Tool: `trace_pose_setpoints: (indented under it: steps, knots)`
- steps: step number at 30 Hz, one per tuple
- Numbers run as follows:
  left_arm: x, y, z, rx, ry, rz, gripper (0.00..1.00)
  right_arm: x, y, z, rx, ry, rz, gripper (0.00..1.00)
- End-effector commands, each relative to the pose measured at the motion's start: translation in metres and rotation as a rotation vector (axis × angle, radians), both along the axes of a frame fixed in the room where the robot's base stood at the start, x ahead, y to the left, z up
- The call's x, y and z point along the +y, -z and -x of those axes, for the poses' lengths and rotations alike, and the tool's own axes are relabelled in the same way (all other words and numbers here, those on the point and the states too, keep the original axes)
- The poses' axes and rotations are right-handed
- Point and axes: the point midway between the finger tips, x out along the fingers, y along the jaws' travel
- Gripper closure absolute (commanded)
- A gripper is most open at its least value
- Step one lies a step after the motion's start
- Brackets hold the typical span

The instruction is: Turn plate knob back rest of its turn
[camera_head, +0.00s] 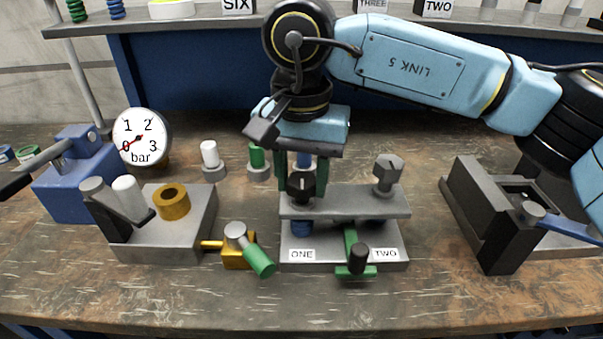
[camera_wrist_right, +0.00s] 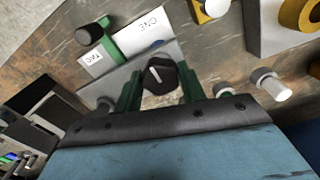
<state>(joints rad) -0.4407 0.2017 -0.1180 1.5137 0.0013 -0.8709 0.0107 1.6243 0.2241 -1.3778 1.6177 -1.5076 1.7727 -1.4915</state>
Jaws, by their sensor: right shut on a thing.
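The clamp fixture has a grey upper plate (camera_head: 345,205) above a grey base (camera_head: 325,240) with labels ONE and TWO. A black knob (camera_head: 302,187) with a white line stands at the plate's left end, on the ONE side. It also shows in the right wrist view (camera_wrist_right: 160,77). My right gripper (camera_head: 303,184) points down from above, its green fingers shut on this knob, one at each side. A second, grey knob (camera_head: 389,172) stands free at the plate's right end. A green lever with a black grip (camera_head: 358,258) is at the base's front. My left gripper is not in view.
Left of the fixture are a gold valve with a green handle (camera_head: 262,262), a grey block with a gold ring (camera_head: 171,203), a blue vise-like device (camera_head: 75,190) and a pressure gauge (camera_head: 140,137). A dark grey vise (camera_head: 490,220) stands right. The front table strip is clear.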

Motion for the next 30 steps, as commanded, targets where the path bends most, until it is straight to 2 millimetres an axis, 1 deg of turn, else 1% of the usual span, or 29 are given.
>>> trace_pose_setpoints:
  steps: [1,5,6,10,18,21,23,26,30]
  knots:
    - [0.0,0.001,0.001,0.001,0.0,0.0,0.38,0.0,0.004,0.002,0.008,-0.004,0.006,0.83]
    - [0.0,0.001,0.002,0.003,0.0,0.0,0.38,0.0,0.004,0.001,0.008,-0.003,0.005,0.83]
    - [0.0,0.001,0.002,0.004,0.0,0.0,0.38,0.0,0.004,0.001,0.008,-0.003,0.005,0.56]
    - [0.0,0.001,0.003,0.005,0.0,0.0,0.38,0.0,0.003,0.001,0.005,-0.001,0.004,0.39]
    - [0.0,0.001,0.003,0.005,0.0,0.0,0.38,0.0,0.0,0.0,0.001,0.001,0.002,0.38]
    - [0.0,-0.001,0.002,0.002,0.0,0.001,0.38,0.0,-0.005,0.0,0.0,0.001,0.0,0.38]
    - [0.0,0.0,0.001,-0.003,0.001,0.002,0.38,0.0,-0.013,0.0,-0.001,0.002,-0.001,0.38]
    - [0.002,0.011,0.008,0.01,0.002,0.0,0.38,0.0,-0.031,0.0,-0.002,0.001,0.0,0.38]
    - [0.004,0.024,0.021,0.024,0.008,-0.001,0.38,0.001,-0.063,0.0,-0.002,0.001,0.0,0.38]
